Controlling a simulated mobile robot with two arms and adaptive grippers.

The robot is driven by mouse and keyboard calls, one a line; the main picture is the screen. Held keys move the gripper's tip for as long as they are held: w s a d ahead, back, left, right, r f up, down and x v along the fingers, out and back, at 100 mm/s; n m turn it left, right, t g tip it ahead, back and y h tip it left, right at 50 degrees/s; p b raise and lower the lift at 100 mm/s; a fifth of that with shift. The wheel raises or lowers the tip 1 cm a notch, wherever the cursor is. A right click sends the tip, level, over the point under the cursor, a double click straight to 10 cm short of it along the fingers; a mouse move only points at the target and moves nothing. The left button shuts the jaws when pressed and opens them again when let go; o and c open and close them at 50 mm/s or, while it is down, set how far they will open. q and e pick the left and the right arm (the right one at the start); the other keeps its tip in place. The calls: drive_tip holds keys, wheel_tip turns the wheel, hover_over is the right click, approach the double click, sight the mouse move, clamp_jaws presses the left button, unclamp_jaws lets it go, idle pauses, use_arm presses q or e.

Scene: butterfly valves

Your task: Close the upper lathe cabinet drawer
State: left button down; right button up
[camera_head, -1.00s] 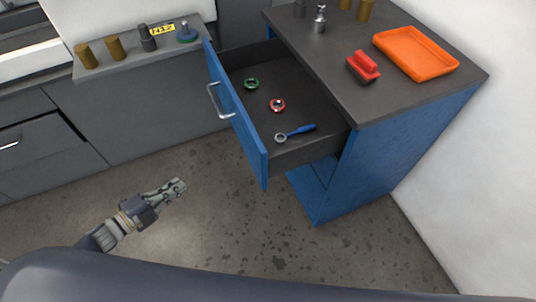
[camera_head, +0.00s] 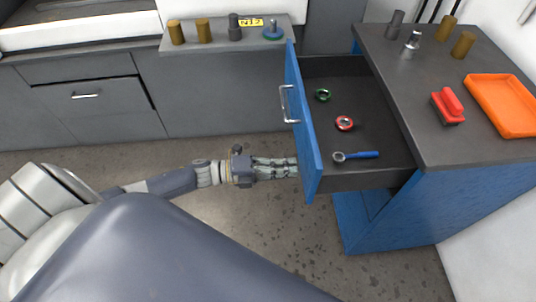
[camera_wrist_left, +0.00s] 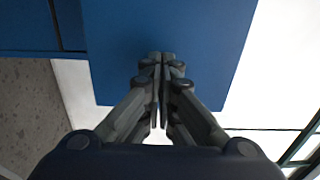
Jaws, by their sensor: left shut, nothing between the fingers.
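The upper drawer (camera_head: 302,125) of the blue lathe cabinet (camera_head: 440,210) is pulled well out, its blue front with a metal handle (camera_head: 288,103) facing left. Inside it lie a green ring (camera_head: 322,95), a red ring (camera_head: 344,123) and a blue-handled wrench (camera_head: 358,155). My left gripper (camera_head: 294,168) is shut and empty, its fingertips at the outer face of the drawer front, below the handle. In the left wrist view the shut fingers (camera_wrist_left: 161,60) point at the blue panel (camera_wrist_left: 180,25); I cannot tell whether they touch it. My right gripper is not in view.
The cabinet top carries an orange tray (camera_head: 502,108), a red-handled brush (camera_head: 448,105) and several small cylinders. A grey bench (camera_head: 215,85) with cylinders stands along the back left. A grey drawer unit (camera_head: 95,110) is at the left. The floor before the drawer is clear.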

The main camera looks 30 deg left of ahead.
use_arm(q)
drive_tip(key=shift+x, duration=1.15)
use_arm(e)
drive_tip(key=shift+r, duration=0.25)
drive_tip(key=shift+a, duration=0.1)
